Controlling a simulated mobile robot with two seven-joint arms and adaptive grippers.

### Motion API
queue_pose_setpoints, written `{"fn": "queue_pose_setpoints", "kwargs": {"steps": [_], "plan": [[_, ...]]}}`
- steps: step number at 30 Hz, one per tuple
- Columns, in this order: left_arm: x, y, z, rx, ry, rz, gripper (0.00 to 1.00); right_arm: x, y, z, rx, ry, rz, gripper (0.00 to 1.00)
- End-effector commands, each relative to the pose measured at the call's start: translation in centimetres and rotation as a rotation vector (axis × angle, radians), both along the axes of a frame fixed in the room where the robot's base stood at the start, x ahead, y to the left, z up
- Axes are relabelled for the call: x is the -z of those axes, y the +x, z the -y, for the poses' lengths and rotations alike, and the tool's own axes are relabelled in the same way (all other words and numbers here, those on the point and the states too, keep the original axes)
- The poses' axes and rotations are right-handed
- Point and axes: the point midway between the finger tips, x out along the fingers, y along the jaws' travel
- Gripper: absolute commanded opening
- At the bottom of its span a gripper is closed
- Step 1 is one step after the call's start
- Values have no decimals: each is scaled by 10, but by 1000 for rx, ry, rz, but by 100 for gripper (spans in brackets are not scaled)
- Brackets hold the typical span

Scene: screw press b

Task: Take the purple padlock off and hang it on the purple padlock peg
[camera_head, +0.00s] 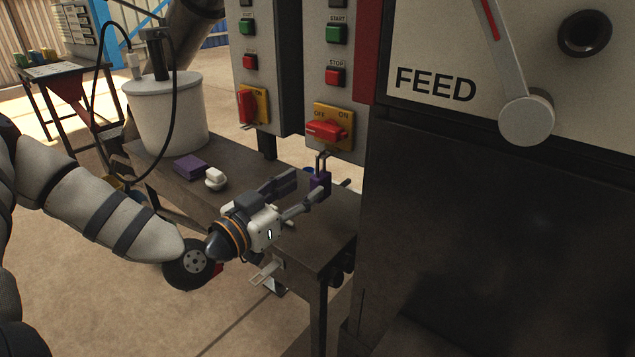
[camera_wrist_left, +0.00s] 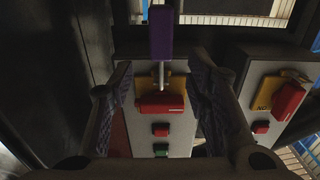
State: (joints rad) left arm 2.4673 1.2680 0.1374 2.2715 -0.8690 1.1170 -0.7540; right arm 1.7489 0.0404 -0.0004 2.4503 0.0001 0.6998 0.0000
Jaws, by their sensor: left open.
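The purple padlock (camera_head: 319,181) hangs upright by its thin metal shackle just below the red switch (camera_head: 326,131) on the nearer control box. In the left wrist view, which is upside down, the padlock (camera_wrist_left: 161,32) shows at the top centre with the shackle running to the red switch (camera_wrist_left: 160,103). My left gripper (camera_head: 308,185) is open, its fingertips close to the padlock. In the left wrist view the padlock appears in the gap between the spread fingers (camera_wrist_left: 160,65); I cannot tell whether they touch it. I cannot make out the purple padlock peg. My right gripper is not in view.
A dark bench (camera_head: 335,215) runs below, bearing a white bucket (camera_head: 168,115), a purple block (camera_head: 190,167) and a small white object (camera_head: 215,178). A second control box (camera_head: 255,60) stands left. The large dark FEED machine (camera_head: 480,190) closes off the right.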

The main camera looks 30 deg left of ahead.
Motion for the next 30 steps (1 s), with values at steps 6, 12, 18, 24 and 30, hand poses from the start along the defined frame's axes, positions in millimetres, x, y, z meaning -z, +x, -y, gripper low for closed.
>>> {"fn": "queue_pose_setpoints", "kwargs": {"steps": [6,12,18,24,30], "plan": [[8,44,4,0,1,-11,44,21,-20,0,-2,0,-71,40],[2,59,5,0,-2,-3,44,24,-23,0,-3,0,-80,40],[0,60,5,0,-2,-1,44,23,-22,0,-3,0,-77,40],[0,59,5,0,-2,-1,6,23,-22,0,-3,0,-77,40],[0,59,5,0,-2,-2,2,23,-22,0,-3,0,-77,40]]}}
